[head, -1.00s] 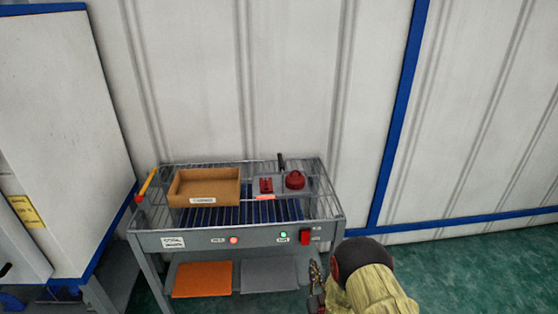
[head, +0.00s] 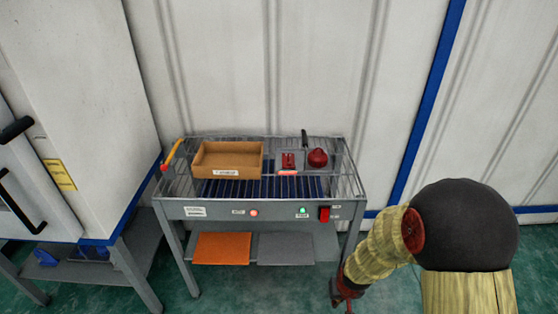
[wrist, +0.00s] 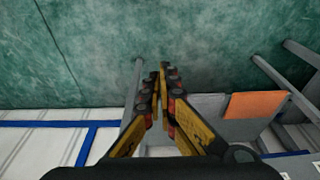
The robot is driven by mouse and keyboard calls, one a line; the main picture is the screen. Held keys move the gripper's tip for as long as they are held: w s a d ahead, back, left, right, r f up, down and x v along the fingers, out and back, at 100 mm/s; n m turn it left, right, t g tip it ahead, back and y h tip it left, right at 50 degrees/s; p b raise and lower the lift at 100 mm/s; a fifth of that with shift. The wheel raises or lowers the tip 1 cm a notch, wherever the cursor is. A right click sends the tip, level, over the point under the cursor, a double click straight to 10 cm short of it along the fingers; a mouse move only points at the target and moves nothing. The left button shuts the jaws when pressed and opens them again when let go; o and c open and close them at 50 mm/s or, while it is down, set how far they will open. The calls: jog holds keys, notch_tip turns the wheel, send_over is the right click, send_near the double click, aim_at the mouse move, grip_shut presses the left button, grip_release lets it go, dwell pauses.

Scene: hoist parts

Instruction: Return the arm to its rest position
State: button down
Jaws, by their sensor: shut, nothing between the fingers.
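My gripper (wrist: 162,95) shows in the wrist view with its yellow and black fingers shut and nothing between them. It points down toward the green floor, near the legs of the cart. In the head view my arm, with a black joint and tan cover, is at the lower right, to the right of the cart. The arm is apart from the things on the cart top.
A grey wire-topped cart (head: 262,215) holds an open brown box (head: 229,160) and red parts (head: 317,158). An orange panel (head: 221,248) lies on its lower shelf. A white cabinet (head: 85,110) stands at left. Green floor (wrist: 180,40) is clear.

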jog(key=s+r+t, duration=0.1)
jog(key=s+r, duration=0.4)
jog(key=r, duration=0.7)
jog(key=s+r+t, duration=0.1)
jog(key=s+r, duration=0.5)
jog(key=r, duration=0.6)
jog(key=s+r+t, duration=0.1)
jog(key=s+r, duration=0.4)
jog(key=r, duration=0.7)
jog(key=shift+s+r, duration=0.2)
jog(key=shift+r, duration=0.15)
